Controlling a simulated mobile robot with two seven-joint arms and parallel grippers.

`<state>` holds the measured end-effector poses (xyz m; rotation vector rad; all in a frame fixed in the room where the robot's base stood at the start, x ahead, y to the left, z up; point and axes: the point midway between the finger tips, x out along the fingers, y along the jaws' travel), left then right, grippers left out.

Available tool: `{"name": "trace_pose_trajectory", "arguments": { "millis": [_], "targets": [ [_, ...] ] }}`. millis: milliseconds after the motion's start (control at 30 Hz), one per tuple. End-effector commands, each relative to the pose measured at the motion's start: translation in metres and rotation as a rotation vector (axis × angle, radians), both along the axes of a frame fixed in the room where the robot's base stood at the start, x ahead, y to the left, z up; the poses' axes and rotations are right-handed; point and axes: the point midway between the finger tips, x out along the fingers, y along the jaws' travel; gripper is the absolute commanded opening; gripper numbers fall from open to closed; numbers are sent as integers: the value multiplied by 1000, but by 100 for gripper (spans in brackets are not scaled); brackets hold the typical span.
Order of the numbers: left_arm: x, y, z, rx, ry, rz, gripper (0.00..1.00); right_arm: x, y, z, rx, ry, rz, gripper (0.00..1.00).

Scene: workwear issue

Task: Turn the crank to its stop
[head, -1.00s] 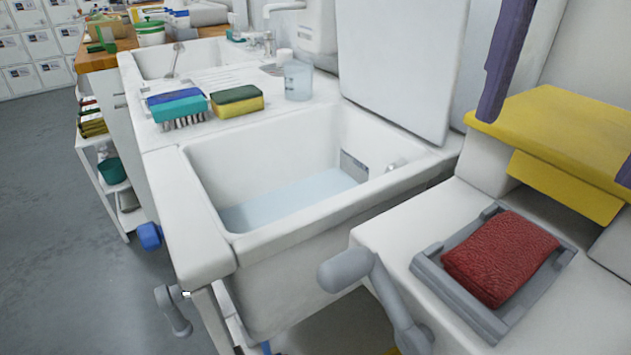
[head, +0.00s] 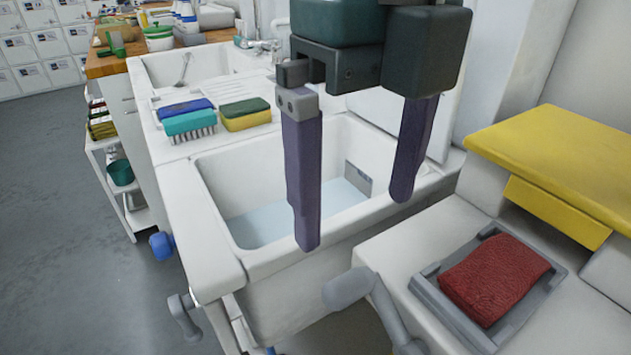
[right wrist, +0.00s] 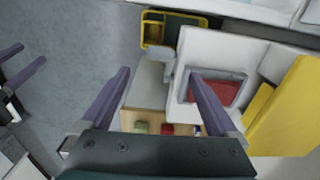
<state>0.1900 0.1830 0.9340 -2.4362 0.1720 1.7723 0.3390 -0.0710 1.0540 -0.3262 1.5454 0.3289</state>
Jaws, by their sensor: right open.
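A grey crank (head: 350,288) with a thick rounded handle and a bent arm is at the near left side of the white unit on the right; its lower end is cut off by the picture's edge. A grey piece that looks like this crank (right wrist: 166,55) shows ahead of the fingers in the right wrist view. My right gripper (head: 354,222) is open and empty, its purple fingers pointing down in front of the sink, above and apart from the crank. My left gripper (right wrist: 32,54) shows at the left edge of the right wrist view, fingers apart and empty.
A second, smaller grey handle (head: 183,315) hangs at the sink's front corner, below a blue knob (head: 162,246). A red pad (head: 495,278) lies in a grey tray (head: 455,318) beside a yellow panel (head: 560,145). The sink (head: 225,215) holds water. Grey floor is clear at left.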

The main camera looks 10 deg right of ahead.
Motion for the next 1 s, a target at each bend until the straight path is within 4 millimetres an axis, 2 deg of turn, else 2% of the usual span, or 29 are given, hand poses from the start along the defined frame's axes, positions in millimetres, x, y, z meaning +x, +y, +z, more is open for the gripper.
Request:
{"name": "trace_pose_trajectory", "arguments": {
  "millis": [167, 400, 600, 733, 1000],
  "targets": [
    [0, 0, 1, 0, 0, 0, 50, -1, 1, -18, -3, 4, -30, 95],
    [0, 0, 3, 0, 0, 0, 50, -1, 1, -64, -3, 4, -29, 95],
    [0, 0, 3, 0, 0, 0, 50, -1, 1, -92, -1, 3, -27, 95],
    [0, 0, 2, 0, 0, 0, 50, 0, 1, -99, -3, 1, -25, 95],
    [0, 0, 2, 0, 0, -1, 50, 0, 1, -100, -2, 0, -25, 93]
  ]
}}
